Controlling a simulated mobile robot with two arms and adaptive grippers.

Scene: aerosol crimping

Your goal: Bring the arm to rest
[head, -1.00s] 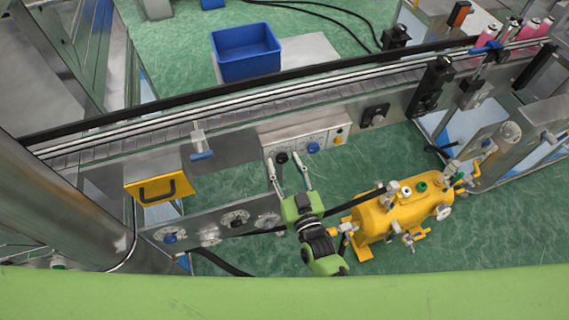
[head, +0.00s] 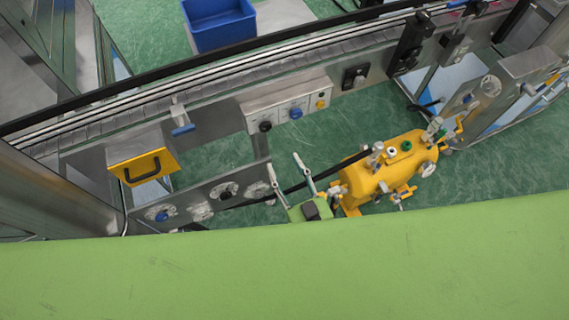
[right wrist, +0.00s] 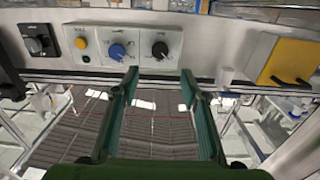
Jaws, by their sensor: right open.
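My right gripper (head: 289,176) is open and empty in the head view, in front of the machine's lower dial panel and left of the yellow tank. Its two fingers are apart and touch nothing that I can see. In the right wrist view the open fingers of the gripper (right wrist: 160,85) point at the machine, below the control box (right wrist: 155,44) with its yellow button, blue knob and black knob. My left gripper is in neither view.
The yellow tank (head: 375,183) stands right of the gripper. The control box also shows in the head view (head: 284,108). A yellow handled panel (head: 142,166) is at left, and a blue bin (head: 222,26) stands behind the conveyor (head: 230,100). A green surface fills the front.

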